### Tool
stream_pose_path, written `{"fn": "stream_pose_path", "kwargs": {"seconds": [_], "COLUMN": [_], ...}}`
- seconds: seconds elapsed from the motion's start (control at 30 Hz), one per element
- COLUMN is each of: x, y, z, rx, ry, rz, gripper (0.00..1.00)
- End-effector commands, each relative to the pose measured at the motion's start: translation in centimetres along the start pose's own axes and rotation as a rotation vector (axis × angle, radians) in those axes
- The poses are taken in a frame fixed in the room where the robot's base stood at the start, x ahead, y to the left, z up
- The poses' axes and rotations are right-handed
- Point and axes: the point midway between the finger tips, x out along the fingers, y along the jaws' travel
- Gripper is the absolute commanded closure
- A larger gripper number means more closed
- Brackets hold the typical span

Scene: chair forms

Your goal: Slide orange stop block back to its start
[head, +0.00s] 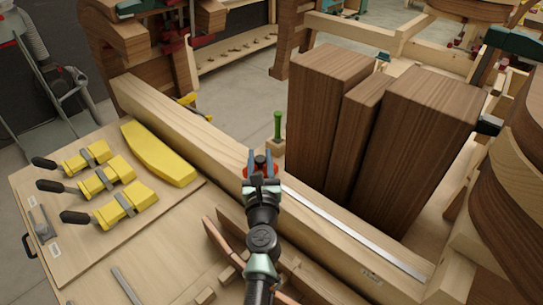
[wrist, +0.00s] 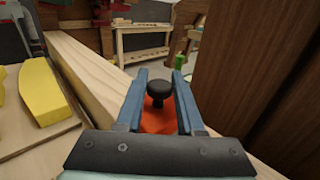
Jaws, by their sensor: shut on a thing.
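The orange stop block (wrist: 158,120) sits on the pale wooden beam (wrist: 88,75), with a black knob (wrist: 159,90) on its top. In the head view the block (head: 247,170) shows only as small orange-red bits around my gripper (head: 261,165). In the wrist view my gripper (wrist: 158,82) has its two blue fingers on either side of the block and knob, shut on the block. The block's lower part is hidden behind the gripper body. A metal strip (head: 350,231) runs along the beam toward the lower right of the block.
Tall dark wooden blocks (head: 325,120) stand close to the right of the beam. Yellow clamps (head: 120,205) and a yellow curved piece (head: 158,153) lie on a board at left. A green-handled tool (head: 277,127) stands just beyond the beam. The beam's upper-left stretch looks clear.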

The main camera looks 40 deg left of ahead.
Motion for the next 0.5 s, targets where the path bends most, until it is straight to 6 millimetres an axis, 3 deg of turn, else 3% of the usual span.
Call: {"fn": "stream_pose_path", "kwargs": {"seconds": [0.5], "x": [0.68], "y": [0.93], "z": [0.03], "rx": [-0.002], "ry": [0.0], "rz": [0.007], "gripper": [1.0]}}
